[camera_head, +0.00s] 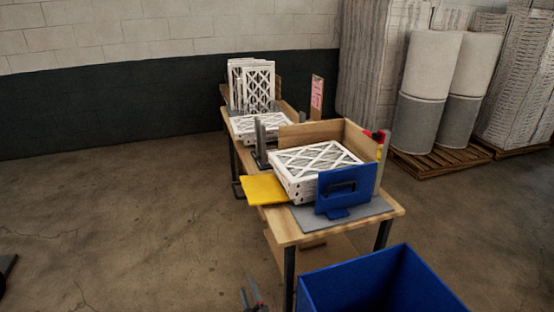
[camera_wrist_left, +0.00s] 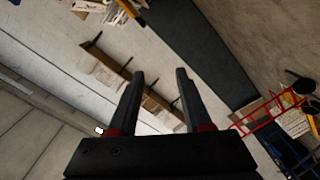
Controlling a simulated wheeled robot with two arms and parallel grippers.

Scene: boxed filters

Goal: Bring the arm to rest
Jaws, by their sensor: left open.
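My left gripper (camera_head: 252,291) shows small at the bottom edge of the head view, low and in front of the wooden table (camera_head: 283,232). It is apart from the table and to the left of the blue bin. In the left wrist view my left gripper (camera_wrist_left: 160,82) has its two dark fingers spread, with nothing between them. That view is tilted and looks out over the room. Most of my left arm is out of the head view. My right gripper is not in view.
A blue bin (camera_head: 330,285) stands at the front. The table bears white-framed filters (camera_head: 315,160), a blue holder (camera_head: 346,188) and a yellow plate (camera_head: 264,190). Large rolls (camera_head: 425,90) stand on a pallet at the back right. The floor on the left is mostly clear.

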